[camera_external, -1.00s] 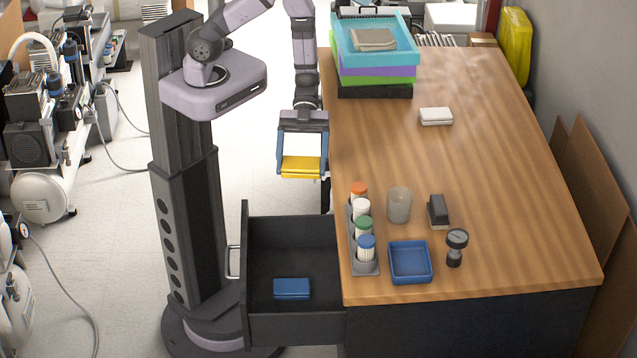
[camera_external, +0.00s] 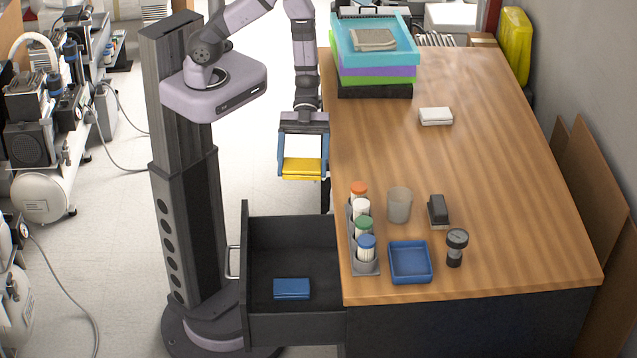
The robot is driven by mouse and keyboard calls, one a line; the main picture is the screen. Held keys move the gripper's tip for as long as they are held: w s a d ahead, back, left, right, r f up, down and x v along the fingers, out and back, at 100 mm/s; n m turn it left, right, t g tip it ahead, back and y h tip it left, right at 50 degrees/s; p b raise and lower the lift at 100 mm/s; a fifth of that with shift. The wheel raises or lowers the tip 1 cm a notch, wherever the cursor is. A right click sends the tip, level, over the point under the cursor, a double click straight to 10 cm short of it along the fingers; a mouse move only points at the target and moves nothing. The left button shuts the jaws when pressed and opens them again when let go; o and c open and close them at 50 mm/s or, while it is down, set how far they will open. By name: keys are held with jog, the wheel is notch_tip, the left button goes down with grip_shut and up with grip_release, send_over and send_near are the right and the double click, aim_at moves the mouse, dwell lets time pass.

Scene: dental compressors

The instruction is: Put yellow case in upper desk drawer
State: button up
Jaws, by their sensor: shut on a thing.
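The yellow case (camera_external: 302,169) is held between the fingers of my gripper (camera_external: 303,167). My gripper points down and is shut on the case. It hangs beside the left edge of the wooden desk, above and behind the open drawer in the picture. The upper desk drawer (camera_external: 262,232) is pulled out to the left of the desk. A flat blue case (camera_external: 291,289) lies on the drawer's dark floor. The rest of the drawer floor looks clear.
The wooden desk (camera_external: 480,160) carries a rack of capped bottles (camera_external: 365,267), a grey cup (camera_external: 399,205), a blue tray (camera_external: 410,262) and a gauge (camera_external: 456,247) near the drawer. Stacked coloured trays (camera_external: 375,70) stand at the back left of the desk.

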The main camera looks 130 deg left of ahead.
jog(key=w+a+f+n+b, duration=0.1)
jog(key=w+a+f+b, duration=0.1)
jog(key=a+f+b, duration=0.4)
jog(key=w+a+r+n+t+y+b, duration=0.2)
jog(key=a+r+n+y, duration=0.15)
jog(key=a, duration=0.55)
jog(key=w+a+r+n+t+y+b, duration=0.1)
jog(key=w+a+r+n+y+b, duration=0.25)
jog(key=a, duration=0.45)
jog(key=w+a+r+n+t+y+b, duration=0.2)
jog(key=a+n+y, duration=0.25)
jog(key=a, duration=0.45)
jog(key=n+g+y, duration=0.4)
jog(key=n+y, duration=0.3)
send_over(402, 144)
jog(key=shift+f, duration=1.65)
jog(key=shift+h, duration=0.25)
jog(key=shift+a+f+p, duration=0.1)
jog(key=shift+f+p, duration=0.5)
jog(key=shift+f, duration=2.35)
jog(key=shift+f, duration=0.1)
jog(key=shift+f+p, duration=0.3)
jog(key=shift+f, duration=1.65)
jog(key=shift+f, duration=0.15)
